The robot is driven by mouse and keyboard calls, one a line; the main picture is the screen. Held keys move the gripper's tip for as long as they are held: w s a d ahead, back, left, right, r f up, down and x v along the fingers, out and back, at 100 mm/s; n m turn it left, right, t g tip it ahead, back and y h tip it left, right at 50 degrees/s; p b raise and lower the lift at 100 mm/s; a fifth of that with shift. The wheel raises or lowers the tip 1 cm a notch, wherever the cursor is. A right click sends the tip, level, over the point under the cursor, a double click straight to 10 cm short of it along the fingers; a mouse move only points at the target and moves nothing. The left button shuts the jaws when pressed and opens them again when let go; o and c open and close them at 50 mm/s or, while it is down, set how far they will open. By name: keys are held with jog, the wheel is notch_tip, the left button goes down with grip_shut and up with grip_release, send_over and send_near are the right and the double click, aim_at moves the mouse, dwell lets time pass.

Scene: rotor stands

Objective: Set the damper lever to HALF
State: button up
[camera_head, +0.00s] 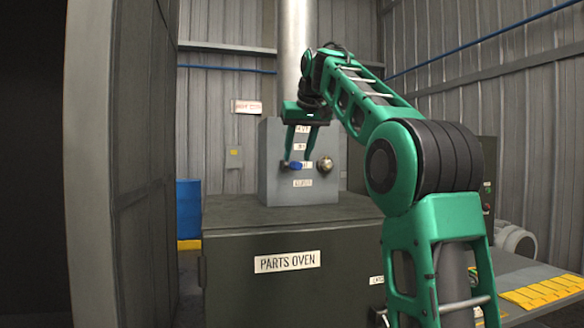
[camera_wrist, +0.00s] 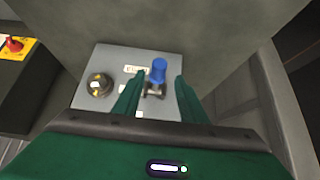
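The damper lever has a blue handle (camera_head: 295,165) and sits on the front of the grey box on the oven. In the wrist view the blue handle (camera_wrist: 158,70) stands up from a metal pivot. My gripper (camera_head: 298,158) is open, with one finger on each side of the handle. The wrist view shows gaps between the handle and both fingers of my gripper (camera_wrist: 160,78). White labels (camera_head: 303,183) run down the box face; their words are too small to read, so I cannot tell the lever's setting.
A round brass knob (camera_head: 325,164) sits close beside the lever on the same face. The dark parts oven (camera_head: 290,285) is under the box, and a pipe (camera_head: 296,50) rises behind. A grey wall panel (camera_head: 120,160) stands at the left.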

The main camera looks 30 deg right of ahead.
jog(key=v, duration=0.5)
jog(key=shift+w+a, duration=0.1)
dwell(0.4)
